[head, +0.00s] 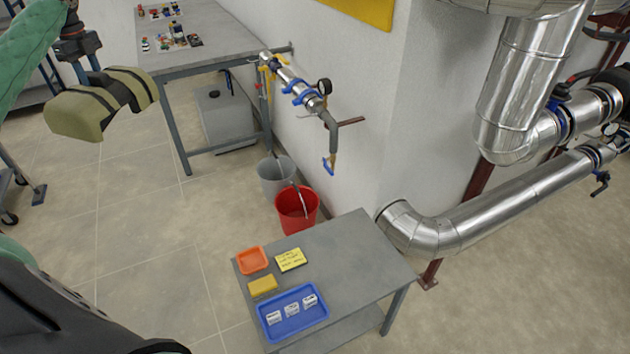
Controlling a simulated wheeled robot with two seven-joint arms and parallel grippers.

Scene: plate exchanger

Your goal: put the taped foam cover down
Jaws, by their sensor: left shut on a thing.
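The taped foam cover (75,115) is a yellow-green, bent block with black tape bands around it. It is in the upper left of the head view, held in the air above the tiled floor. My left gripper (87,76) comes down on it from above and is shut on it. The fingertips are partly hidden by the cover. My right gripper is not in view.
A grey bench (205,48) with small items stands behind the cover. Grey (272,182) and red (290,222) buckets stand by the wall pipe. A low grey table (350,262) holds a blue tray (282,332), an orange tray (252,261) and a yellow sponge (262,285).

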